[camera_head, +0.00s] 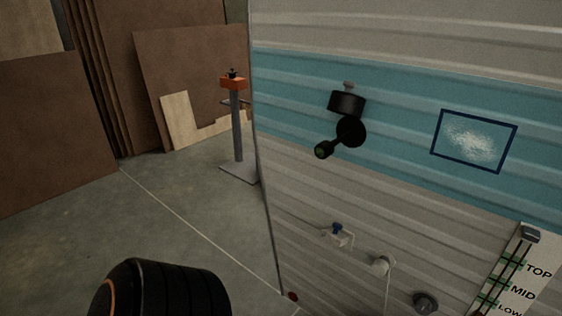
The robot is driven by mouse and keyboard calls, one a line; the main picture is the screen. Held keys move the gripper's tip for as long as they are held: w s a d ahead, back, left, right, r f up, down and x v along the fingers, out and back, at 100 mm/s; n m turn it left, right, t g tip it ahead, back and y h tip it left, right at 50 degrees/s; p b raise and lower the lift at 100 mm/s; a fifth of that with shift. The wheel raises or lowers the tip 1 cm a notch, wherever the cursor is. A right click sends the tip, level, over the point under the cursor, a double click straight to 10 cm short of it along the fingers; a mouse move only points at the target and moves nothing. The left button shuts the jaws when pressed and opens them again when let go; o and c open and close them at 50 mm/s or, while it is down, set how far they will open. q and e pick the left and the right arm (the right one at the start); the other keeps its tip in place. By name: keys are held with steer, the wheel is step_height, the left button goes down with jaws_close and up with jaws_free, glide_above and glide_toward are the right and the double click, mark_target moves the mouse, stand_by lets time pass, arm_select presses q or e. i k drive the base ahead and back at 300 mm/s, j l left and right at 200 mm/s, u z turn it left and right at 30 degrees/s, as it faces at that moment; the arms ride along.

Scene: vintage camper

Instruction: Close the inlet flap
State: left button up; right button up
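The camper's side wall (330,190) fills the right of the head view, with several fittings on it. Neither gripper is in view; a black part of my arm shows at the bottom left.
A slider panel marked TOP, MID, LOW (514,277) is at the lower right. An orange-topped post (237,120) stands behind the camper's edge. Brown boards (190,70) lean at the back. The floor at left is clear.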

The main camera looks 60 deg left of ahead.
mark_target(335, 233)
steer(key=l+u, duration=0.1)
steer(key=u, duration=1.4)
steer(key=i+l+u, duration=0.25)
steer(key=i, duration=0.15)
